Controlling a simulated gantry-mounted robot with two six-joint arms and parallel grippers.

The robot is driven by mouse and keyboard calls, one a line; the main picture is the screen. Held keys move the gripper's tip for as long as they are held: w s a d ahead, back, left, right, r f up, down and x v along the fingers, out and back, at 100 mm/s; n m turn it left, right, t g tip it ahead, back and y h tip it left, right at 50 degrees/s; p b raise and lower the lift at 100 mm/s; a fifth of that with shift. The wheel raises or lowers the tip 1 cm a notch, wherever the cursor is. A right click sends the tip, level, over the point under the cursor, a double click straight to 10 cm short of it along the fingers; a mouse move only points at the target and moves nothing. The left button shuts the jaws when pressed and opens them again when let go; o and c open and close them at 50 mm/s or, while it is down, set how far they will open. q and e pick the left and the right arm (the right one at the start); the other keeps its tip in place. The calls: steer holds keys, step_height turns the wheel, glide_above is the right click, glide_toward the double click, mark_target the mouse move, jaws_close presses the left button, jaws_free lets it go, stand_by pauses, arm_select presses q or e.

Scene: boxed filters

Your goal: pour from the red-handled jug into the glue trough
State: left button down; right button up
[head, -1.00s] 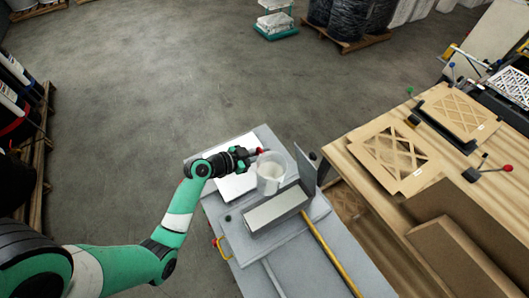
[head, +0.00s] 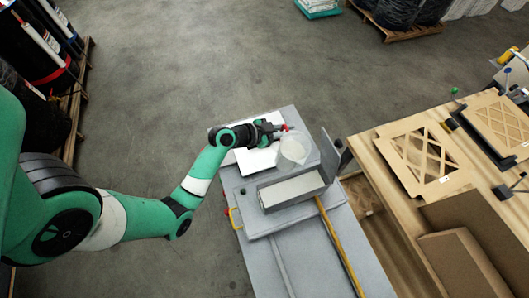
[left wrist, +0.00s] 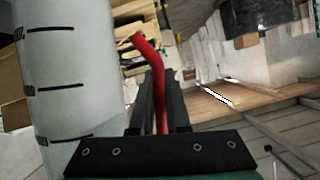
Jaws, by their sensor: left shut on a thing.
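The jug (head: 293,150) is whitish and translucent. In the head view it is just behind the trough, near the back of the grey cart. My left gripper (head: 281,128) comes in from the left and is shut on its red handle. In the left wrist view the red handle (left wrist: 157,75) stands between the dark fingers (left wrist: 157,105), and the jug's wall (left wrist: 68,80) with black marks fills the left side. The glue trough (head: 292,191) is a long grey metal box with a pale top. Whether the jug touches the cart is unclear. My right gripper is out of view.
The grey cart top (head: 275,240) carries a white sheet (head: 257,160), an upright grey plate (head: 329,152) at the trough's right end and a yellow bar (head: 340,245). A wooden bench (head: 385,195) with cardboard filter frames (head: 422,158) stands to the right. Open floor lies behind.

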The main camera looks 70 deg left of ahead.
arm_select(q)
steer(key=shift+a+r, duration=0.1)
steer(key=shift+r, duration=0.15)
steer(key=shift+a+r+m+y, duration=0.1)
steer(key=shift+r+m+y, duration=0.15)
steer(key=shift+m+y, duration=0.15)
steer(key=shift+a+r+m, duration=0.2)
steer(key=shift+r+m, duration=0.15)
steer(key=shift+m, duration=0.05)
stand_by(0.9)
steer(key=shift+r+m+y+b, duration=0.5)
steer(key=shift+m+y+b, duration=0.25)
steer(key=shift+m+y, duration=0.05)
stand_by(1.3)
steer(key=shift+d+r+m+t+y+b, duration=0.15)
steer(key=shift+r+m+t+y+b, duration=0.15)
steer(key=shift+m+y+b, duration=0.35)
stand_by(2.0)
